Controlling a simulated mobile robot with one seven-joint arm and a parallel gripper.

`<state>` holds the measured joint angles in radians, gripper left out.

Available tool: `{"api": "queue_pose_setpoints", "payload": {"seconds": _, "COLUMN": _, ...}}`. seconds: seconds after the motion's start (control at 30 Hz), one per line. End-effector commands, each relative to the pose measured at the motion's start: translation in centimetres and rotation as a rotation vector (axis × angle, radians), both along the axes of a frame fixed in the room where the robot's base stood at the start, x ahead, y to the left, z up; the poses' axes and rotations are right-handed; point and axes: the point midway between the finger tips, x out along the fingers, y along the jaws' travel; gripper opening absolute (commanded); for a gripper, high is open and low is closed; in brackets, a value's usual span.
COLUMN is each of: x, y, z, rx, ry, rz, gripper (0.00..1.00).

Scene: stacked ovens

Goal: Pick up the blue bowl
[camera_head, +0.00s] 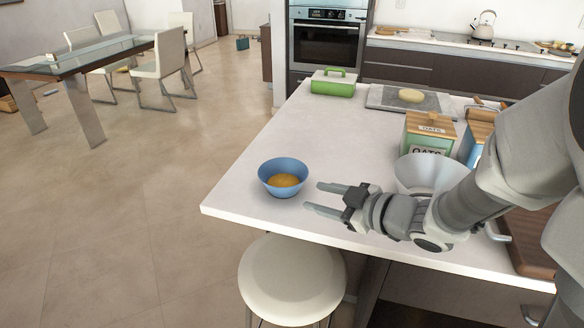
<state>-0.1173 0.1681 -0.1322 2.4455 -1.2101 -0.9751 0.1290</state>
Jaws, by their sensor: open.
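The blue bowl (270,184) sits upright on the near left part of the white counter, with something orange-brown inside it. My gripper (312,198) is open and empty, just right of the bowl, with its two fingers pointing left toward it. The fingertips look a little apart from the bowl's rim. I cannot tell exactly how high they are above the counter. My arm comes in from the right and covers part of the counter there.
The white counter (330,126) is clear behind the bowl. A white bowl (414,172), a green oats box (428,134) and a blue box (470,146) stand right, partly behind my arm. A green container (333,85) and a grey board (384,97) lie farther back. A stool (291,278) stands in front.

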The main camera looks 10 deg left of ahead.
Motion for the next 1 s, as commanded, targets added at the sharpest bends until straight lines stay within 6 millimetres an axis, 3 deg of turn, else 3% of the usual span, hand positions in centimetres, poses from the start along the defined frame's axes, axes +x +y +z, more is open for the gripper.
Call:
{"api": "queue_pose_setpoints", "payload": {"seconds": 0.4, "x": 4.6, "y": 6.7, "z": -3.3, "rx": -0.002, "ry": 0.0, "rz": 0.004, "gripper": 0.49}}
{"api": "queue_pose_setpoints", "payload": {"seconds": 0.77, "x": 6.6, "y": 9.3, "z": -4.4, "rx": -0.002, "ry": 0.0, "rz": 0.001, "gripper": 0.49}}
{"api": "queue_pose_setpoints", "payload": {"seconds": 1.0, "x": 8.4, "y": 12.0, "z": -5.8, "rx": -0.002, "ry": 0.0, "rz": 0.0, "gripper": 0.49}}
